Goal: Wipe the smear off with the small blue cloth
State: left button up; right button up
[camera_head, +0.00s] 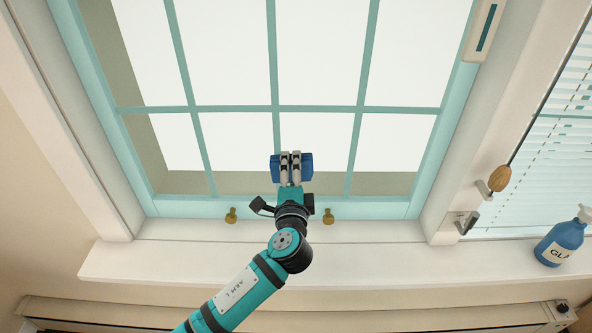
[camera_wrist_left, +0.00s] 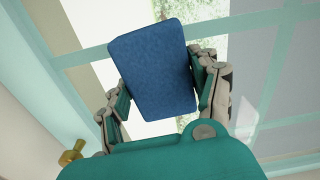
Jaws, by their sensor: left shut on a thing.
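The small blue cloth (camera_head: 306,166) is a flat pad at the lower middle of the window in the head view. It fills the middle of the left wrist view (camera_wrist_left: 153,68). My left gripper (camera_head: 290,158) is shut on it, with a finger on each side in the wrist view. The cloth is in front of the glass near a teal bar; I cannot tell whether it touches. A faint pale patch (camera_wrist_left: 244,118) shows on the glass right of the gripper in the wrist view; it may be the smear. I make out no smear in the head view. My right gripper is not in view.
The teal window frame (camera_head: 180,207) has two brass knobs (camera_head: 231,215) (camera_head: 328,216) at its bottom, close to my left arm. The white sill (camera_head: 180,262) runs below.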

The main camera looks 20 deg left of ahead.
pick_arm(q)
jog(key=v, duration=0.6)
jog(key=shift+p, duration=0.35)
jog(key=shift+s, duration=0.1)
jog(key=v, duration=0.3)
dwell(0.3)
dwell(0.5)
